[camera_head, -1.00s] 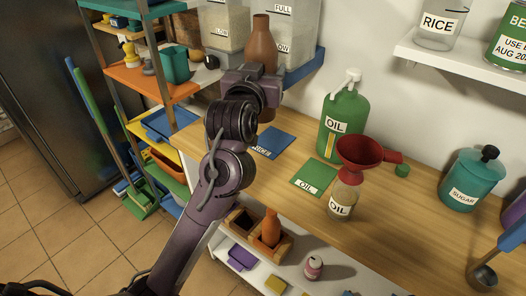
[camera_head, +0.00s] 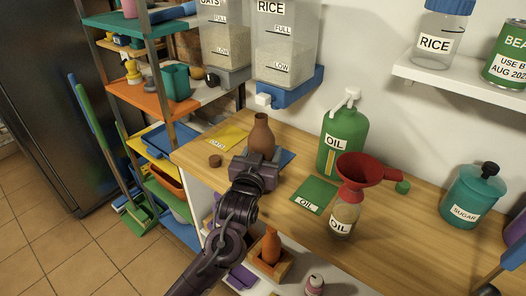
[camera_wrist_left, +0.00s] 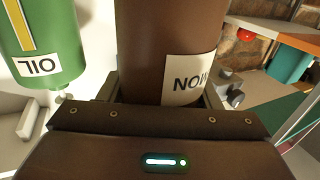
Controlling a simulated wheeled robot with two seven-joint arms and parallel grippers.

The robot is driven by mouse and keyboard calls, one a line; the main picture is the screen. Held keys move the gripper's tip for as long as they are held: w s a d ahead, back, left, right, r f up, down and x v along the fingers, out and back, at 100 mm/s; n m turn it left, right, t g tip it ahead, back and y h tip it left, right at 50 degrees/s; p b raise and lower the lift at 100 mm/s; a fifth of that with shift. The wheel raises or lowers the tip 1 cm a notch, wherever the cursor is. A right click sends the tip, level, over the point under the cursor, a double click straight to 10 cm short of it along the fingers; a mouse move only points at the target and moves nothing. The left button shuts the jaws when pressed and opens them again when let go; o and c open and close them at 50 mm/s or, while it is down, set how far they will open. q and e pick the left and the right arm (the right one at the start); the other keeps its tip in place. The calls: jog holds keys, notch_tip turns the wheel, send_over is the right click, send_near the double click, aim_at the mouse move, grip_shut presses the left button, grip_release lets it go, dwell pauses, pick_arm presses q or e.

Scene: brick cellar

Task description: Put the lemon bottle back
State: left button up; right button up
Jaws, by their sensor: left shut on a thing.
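The lemon bottle (camera_head: 261,134) is brown and upright, over the worktop near the blue mat. In the left wrist view the same bottle (camera_wrist_left: 168,45) fills the middle, and part of its label shows upside down, reading "MON". My left gripper (camera_head: 256,168) is shut on the bottle's lower part. I cannot tell whether the bottle's base touches the mat or hangs just above it. The blue mat (camera_head: 288,158) is mostly hidden behind the gripper and bottle. My right gripper is not in view.
A green OIL mat (camera_head: 314,196), a small oil bottle (camera_head: 344,216) with a red funnel (camera_head: 364,170) and a green oil jug (camera_head: 343,135) stand to the right. A yellow mat (camera_head: 226,138) and brown cap (camera_head: 215,160) lie left.

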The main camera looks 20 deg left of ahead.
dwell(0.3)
pick_arm(q)
jog(key=o, duration=0.9)
jog(key=shift+f, duration=0.15)
jog(key=o, duration=0.4)
jog(key=shift+o, duration=0.2)
jog(key=shift+s+r, duration=0.1)
jog(key=shift+r, duration=0.1)
jog(key=s+b, duration=0.1)
jog(key=s, duration=1.1)
jog(key=shift+d+b, duration=0.25)
jog(key=shift+b, duration=0.05)
jog(key=shift+w, duration=0.1)
